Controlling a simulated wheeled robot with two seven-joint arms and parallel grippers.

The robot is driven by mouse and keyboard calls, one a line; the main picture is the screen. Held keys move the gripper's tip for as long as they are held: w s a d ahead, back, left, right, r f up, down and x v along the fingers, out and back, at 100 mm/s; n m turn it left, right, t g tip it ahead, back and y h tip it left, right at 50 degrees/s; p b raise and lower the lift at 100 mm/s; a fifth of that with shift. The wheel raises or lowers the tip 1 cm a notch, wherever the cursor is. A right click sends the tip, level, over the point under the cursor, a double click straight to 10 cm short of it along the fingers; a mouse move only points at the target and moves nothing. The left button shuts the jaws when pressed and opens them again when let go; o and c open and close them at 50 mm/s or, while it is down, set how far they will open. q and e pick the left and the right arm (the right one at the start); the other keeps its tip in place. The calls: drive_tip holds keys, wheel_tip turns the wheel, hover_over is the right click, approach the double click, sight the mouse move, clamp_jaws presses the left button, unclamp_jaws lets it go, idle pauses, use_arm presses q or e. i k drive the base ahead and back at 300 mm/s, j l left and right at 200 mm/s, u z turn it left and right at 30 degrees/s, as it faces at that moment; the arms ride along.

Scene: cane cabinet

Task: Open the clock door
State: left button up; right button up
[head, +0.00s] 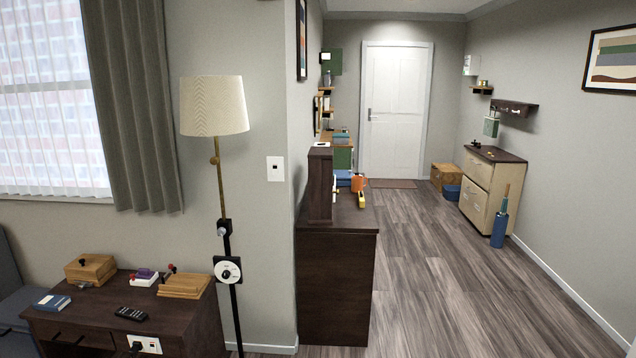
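I cannot clearly make out a clock or its door. A tall dark wooden case (320,186) stands upright on the near dark cabinet (337,285), seen from its side. Its front faces right and is mostly hidden, so I cannot tell whether it is the clock or whether a door on it is open. A white round dial (228,270) is on the pole of the floor lamp (214,107). Neither of my grippers is in view.
An orange mug (358,184) and small items sit by the case. A low desk (105,318) with boxes is at the left. A light cabinet (490,190) and blue bottle (500,226) stand right. The wooden floor (450,290) between is clear, up to the white door (396,110).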

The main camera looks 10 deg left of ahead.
sight(327, 164)
drive_tip(key=i+l+u, duration=0.15)
drive_tip(key=i+l, duration=0.25)
drive_tip(key=i+l+u, duration=0.15)
drive_tip(key=i+l, duration=0.25)
drive_tip(key=i+l+u, duration=0.2)
drive_tip(key=i+l, duration=0.2)
drive_tip(key=i+l+u, duration=0.15)
drive_tip(key=i+l, duration=0.2)
drive_tip(key=l, duration=0.3)
